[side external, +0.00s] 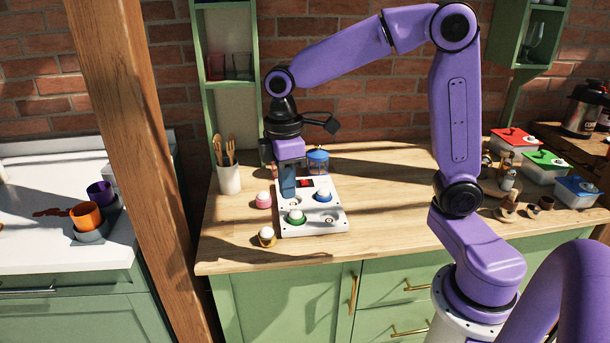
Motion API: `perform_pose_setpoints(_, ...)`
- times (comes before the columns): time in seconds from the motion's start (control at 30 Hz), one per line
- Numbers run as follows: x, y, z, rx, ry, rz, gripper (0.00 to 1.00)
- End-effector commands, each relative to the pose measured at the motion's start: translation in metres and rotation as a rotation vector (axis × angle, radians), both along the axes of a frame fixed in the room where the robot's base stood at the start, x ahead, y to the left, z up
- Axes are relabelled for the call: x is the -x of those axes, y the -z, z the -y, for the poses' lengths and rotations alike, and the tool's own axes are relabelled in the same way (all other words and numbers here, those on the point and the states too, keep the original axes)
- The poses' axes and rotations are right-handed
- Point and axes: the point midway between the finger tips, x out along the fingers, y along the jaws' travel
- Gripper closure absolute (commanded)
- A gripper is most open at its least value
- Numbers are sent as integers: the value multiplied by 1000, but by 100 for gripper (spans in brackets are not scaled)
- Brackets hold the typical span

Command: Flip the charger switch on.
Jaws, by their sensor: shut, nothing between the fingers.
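A white charger board (312,226) lies on the wooden counter, left of centre. A red switch (305,183) shows in a dark patch near the board's far edge. I cannot tell its position at this size. My gripper (288,194) points down over the far left part of the board, just left of the switch. It is shut and empty. I cannot tell whether its tips touch the board, and they hide what lies behind them. A green-based piece (296,216) and a blue-based piece (323,195) sit on the board. The front right socket (329,220) looks empty.
A pink piece (263,200) and a yellow piece (267,236) stand left of the board. A utensil jar (229,179) and a blue lantern-like object (318,161) stand behind. Jars and lidded boxes (546,166) are far right. The counter right of the board is clear.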

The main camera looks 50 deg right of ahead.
Motion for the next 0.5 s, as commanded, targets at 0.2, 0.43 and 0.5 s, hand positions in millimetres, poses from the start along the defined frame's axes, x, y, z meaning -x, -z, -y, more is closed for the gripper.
perform_pose_setpoints(0.2, -66, 2, 32, -3, 42, -18, 100)
perform_pose_setpoints(0.43, -123, 7, 83, -12, 79, -34, 100)
perform_pose_setpoints(0.5, -138, 10, 102, -16, 91, -40, 100)
